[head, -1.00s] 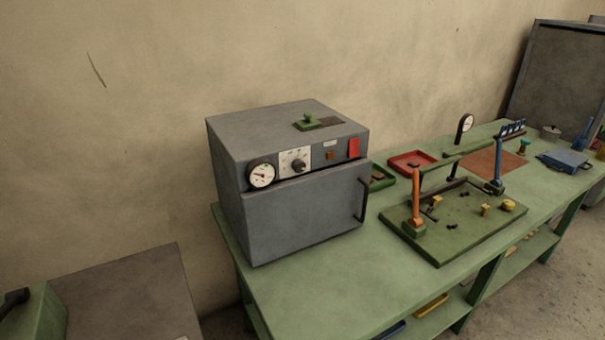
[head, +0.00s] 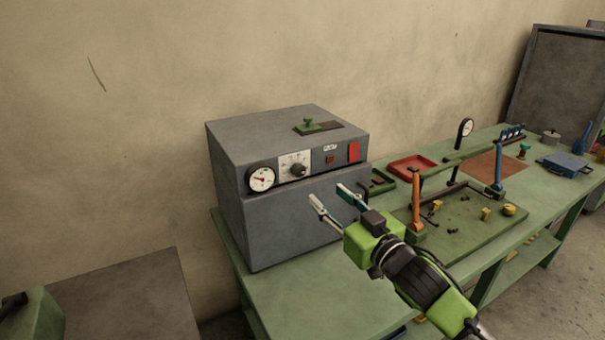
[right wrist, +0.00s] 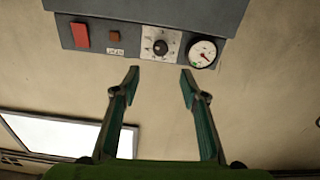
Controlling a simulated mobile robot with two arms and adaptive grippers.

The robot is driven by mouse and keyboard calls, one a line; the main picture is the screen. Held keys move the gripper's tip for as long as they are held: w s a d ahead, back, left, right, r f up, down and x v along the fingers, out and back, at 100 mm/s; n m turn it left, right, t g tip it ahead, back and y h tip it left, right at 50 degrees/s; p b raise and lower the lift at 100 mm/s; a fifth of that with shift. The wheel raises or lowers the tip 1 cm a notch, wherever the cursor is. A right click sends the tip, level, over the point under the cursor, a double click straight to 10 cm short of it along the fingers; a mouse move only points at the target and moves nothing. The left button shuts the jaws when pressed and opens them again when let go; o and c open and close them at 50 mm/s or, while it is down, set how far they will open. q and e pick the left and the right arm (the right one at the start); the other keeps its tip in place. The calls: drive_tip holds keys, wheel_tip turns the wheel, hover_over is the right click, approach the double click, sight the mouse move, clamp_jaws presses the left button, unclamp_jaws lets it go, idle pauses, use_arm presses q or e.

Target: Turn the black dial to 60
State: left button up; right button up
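The black dial (head: 298,169) sits on a white scale plate on the front panel of a grey oven box (head: 285,220). Its setting is too small to read. In the right wrist view the dial (right wrist: 160,47) shows on its white plate, ahead of the fingertips. My right gripper (head: 327,193) is open and empty in front of the oven door, below and to the right of the dial. Its two fingers (right wrist: 160,77) are spread apart in the right wrist view, and the dial lies beyond the gap between them, untouched. My left gripper is not in view.
A round gauge (head: 261,178) is left of the dial; a small brown button (head: 330,160) and red switch (head: 353,152) are right. The green bench (head: 290,290) holds a fixture board with an orange post (head: 416,200) near my right arm.

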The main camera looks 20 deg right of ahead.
sight(301, 172)
drive_tip(key=w+p, duration=0.1)
drive_tip(key=w, duration=0.3)
drive_tip(key=w+a+p, duration=0.1)
drive_tip(key=w, duration=0.6)
drive_tip(key=shift+w+a+p, duration=0.35)
drive_tip(key=shift+w+p, duration=0.05)
drive_tip(key=shift+w+a+f, duration=0.1)
drive_tip(key=shift+w+f, duration=0.05)
drive_tip(key=shift+w, duration=0.45)
drive_tip(key=c, duration=1.1)
